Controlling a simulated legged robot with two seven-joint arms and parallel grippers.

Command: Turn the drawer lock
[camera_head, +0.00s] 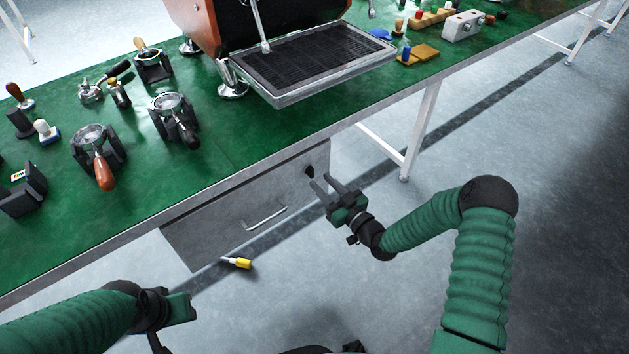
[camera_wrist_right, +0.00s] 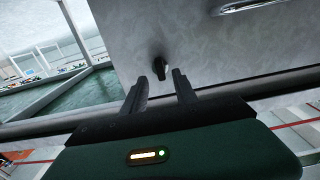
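The drawer lock is a small black knob (camera_head: 309,171) near the right end of the grey drawer front (camera_head: 205,232), under the green table. It also shows in the right wrist view (camera_wrist_right: 159,68), just beyond and between the fingertips. My right gripper (camera_head: 324,187) is open, its two dark fingers pointing at the lock with a small gap between; it does not appear to touch it. The right gripper shows in the wrist view (camera_wrist_right: 160,84) with nothing between the fingers. My left gripper (camera_head: 185,308) is at the lower left, away from the drawer; its fingers are not clear.
A metal drawer handle (camera_head: 265,218) sits left of the lock. A yellow-ended tool (camera_head: 238,262) shows below the drawer. The green table (camera_head: 225,140) carries an espresso machine (camera_head: 270,35) and several portafilters on stands. A white table leg (camera_head: 420,130) stands right of the drawer.

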